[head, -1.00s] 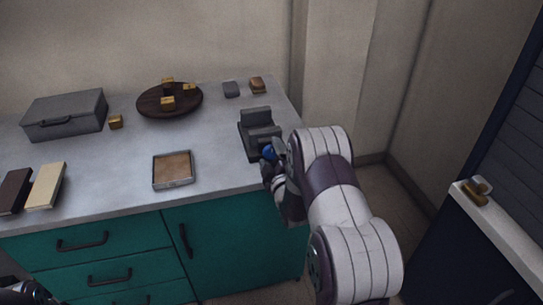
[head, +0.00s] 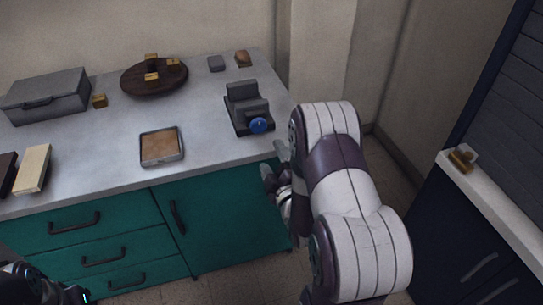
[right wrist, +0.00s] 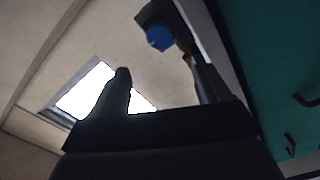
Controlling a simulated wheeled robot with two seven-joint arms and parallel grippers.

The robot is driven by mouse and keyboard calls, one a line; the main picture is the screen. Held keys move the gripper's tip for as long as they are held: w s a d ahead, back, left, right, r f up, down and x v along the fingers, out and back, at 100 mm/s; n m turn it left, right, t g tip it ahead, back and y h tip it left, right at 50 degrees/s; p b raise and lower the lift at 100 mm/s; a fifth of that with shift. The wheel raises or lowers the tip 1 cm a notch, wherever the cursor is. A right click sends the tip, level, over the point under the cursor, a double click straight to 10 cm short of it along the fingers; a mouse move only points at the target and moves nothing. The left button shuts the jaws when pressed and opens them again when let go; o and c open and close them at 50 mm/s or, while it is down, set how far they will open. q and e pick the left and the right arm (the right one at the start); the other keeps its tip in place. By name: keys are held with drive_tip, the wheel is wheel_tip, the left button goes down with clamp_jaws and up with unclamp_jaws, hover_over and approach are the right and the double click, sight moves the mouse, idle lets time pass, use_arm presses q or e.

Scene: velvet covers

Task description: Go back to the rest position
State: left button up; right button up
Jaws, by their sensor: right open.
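My right gripper (head: 273,166) is open and empty in the head view. It hangs just off the counter's front right edge, below a dark grey device (head: 243,100) with a blue knob (head: 259,125). The gripper is apart from the knob. In the right wrist view the two fingers (right wrist: 160,85) stand wide apart with nothing between them, and the blue knob (right wrist: 159,38) shows beyond them. Part of my left gripper (head: 75,294) shows at the bottom left corner of the head view; its fingers are too cut off to tell their state.
The grey counter (head: 215,130) stands over teal drawers (head: 75,245). On it are a grey case (head: 45,95), a round dark board (head: 155,78) with brass pieces, a square tray (head: 180,155) and a cream block (head: 33,168). A dark cabinet (head: 440,230) stands right. Floor between is free.

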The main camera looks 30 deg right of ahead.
drive_tip(key=s+a+f+m+g+y, duration=0.2)
drive_tip(key=s+f+m+g, duration=0.45)
drive_tip(key=f+g, duration=0.45)
drive_tip(key=s+a+r+m+g+y, duration=0.2)
drive_tip(key=s+a+r+m+g, duration=0.35)
drive_tip(key=s+a, duration=0.35)
use_arm(q)
wheel_tip(320, 180, up, 15)
drive_tip(key=p, duration=1.4)
drive_tip(key=shift+f+p, duration=0.15)
drive_tip(key=shift+p, duration=0.25)
use_arm(e)
wheel_tip(320, 180, up, 19)
drive_tip(key=a+n, duration=0.2)
drive_tip(key=shift+w+a, duration=0.2)
drive_tip(key=shift+w, duration=0.25)
use_arm(q)
drive_tip(key=shift+c, duration=0.2)
use_arm(e)
drive_tip(key=shift+t, duration=0.25)
